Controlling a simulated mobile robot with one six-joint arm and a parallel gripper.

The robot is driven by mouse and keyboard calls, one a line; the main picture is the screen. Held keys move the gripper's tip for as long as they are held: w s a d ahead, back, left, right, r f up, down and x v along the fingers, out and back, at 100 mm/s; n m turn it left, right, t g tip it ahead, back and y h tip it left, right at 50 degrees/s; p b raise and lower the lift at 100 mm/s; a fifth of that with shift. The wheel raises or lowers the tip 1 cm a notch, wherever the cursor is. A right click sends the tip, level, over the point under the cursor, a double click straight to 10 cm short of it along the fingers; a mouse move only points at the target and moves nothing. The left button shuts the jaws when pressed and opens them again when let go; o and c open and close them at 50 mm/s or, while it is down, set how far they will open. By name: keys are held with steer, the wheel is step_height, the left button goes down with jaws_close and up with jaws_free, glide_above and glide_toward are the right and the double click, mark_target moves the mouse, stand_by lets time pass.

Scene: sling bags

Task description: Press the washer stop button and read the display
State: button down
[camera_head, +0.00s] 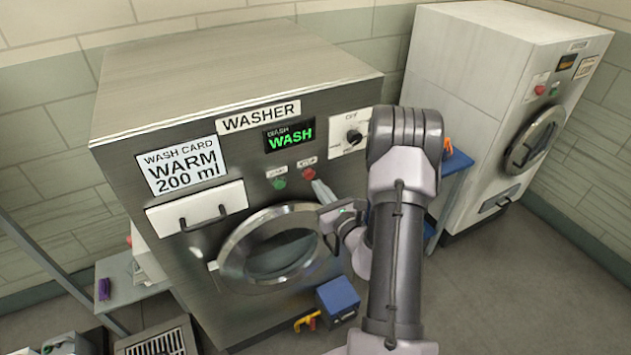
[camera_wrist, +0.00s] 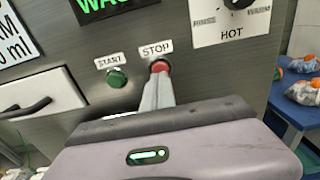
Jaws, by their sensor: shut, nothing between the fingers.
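The washer (camera_head: 130,100) is a grey metal machine with a round door (camera_head: 232,255). Its display (camera_head: 289,136) shows "WASH" in large green letters, with a smaller "WASH" above. The red stop button (camera_head: 308,174) sits under the display, right of the green start button (camera_head: 279,183). In the wrist view the stop button (camera_wrist: 160,66) lies under the "STOP" label, beside the green start button (camera_wrist: 116,78). My gripper (camera_head: 318,186) is shut and empty. Its fingertips (camera_wrist: 158,78) are at the lower edge of the stop button and partly cover it; I cannot tell whether they touch.
A dial (camera_head: 353,136) sits right of the display; the wrist view reads "HOT" below it. A drawer handle (camera_head: 203,218) sticks out at left. A second white machine (camera_head: 470,80) stands at right, with a blue table (camera_head: 457,162) between. A blue box (camera_head: 338,297) is below the door.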

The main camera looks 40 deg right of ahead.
mark_target(309, 174)
steer(key=shift+x, duration=1.45)
steer(key=shift+d, duration=0.1)
